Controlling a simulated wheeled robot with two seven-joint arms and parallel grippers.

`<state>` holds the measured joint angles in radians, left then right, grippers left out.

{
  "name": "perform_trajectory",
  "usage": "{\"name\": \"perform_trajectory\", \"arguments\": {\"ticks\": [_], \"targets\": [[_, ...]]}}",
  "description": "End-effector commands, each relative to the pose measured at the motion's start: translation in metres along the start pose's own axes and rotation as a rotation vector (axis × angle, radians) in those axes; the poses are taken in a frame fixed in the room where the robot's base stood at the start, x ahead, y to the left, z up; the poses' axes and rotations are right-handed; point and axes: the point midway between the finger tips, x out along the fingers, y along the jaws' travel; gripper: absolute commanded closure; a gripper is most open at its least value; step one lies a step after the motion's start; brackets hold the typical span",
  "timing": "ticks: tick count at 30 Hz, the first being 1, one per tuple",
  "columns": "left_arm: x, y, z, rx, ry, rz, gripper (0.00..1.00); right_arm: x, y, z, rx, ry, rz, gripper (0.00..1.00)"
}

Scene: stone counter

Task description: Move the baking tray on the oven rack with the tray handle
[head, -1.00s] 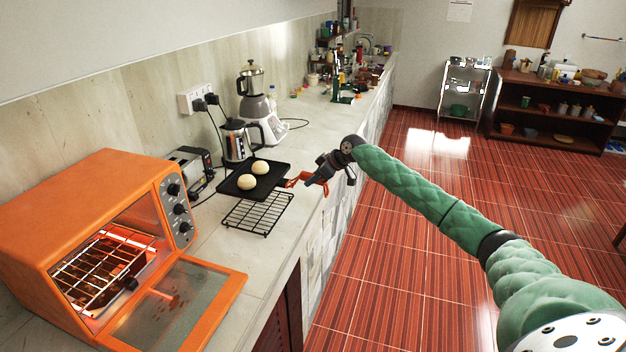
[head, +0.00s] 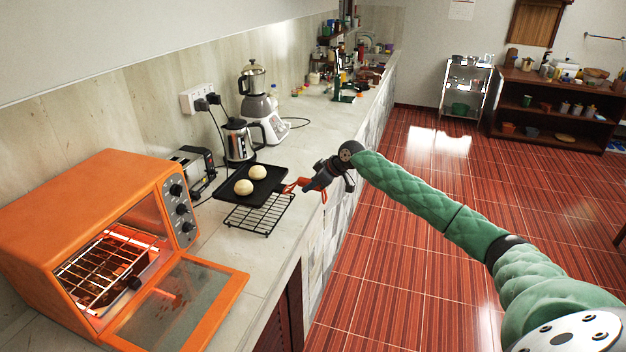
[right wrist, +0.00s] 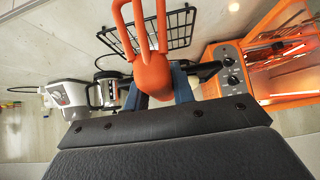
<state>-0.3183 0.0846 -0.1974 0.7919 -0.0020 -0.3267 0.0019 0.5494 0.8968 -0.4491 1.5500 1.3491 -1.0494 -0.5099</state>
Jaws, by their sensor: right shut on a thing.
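The black square baking tray (head: 269,186) carries two pale round buns (head: 244,187). It overlaps the far part of a black wire rack (head: 258,217) on the counter; I cannot tell whether they touch. The orange tray handle (head: 297,185) runs from the tray's right side to my right gripper (head: 314,182), which is shut on it near the counter's front edge. In the right wrist view the orange handle (right wrist: 152,72) lies between the fingers, with the wire rack (right wrist: 170,28) beyond. The tray is not clearly visible there. My left gripper is out of view.
An orange toaster oven (head: 85,205) stands at the near left, its door (head: 180,305) lowered and a bright rack (head: 105,265) inside. A toaster (head: 190,170), kettle (head: 238,142) and blender (head: 254,105) stand behind the tray.

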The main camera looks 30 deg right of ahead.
Motion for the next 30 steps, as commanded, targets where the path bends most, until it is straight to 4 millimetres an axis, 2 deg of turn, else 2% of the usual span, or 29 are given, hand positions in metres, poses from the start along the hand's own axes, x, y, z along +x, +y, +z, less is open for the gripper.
{"name": "perform_trajectory", "arguments": {"ticks": [18, 27, 30], "targets": [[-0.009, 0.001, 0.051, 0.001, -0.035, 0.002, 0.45, -0.002, -0.055, -0.002, -0.002, 0.001, 0.0, 1.0], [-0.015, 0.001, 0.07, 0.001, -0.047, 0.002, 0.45, -0.002, -0.082, -0.002, -0.001, 0.001, -0.001, 1.0], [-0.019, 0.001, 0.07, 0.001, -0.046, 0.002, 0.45, -0.002, -0.091, -0.002, -0.001, 0.001, -0.001, 1.0]]}}
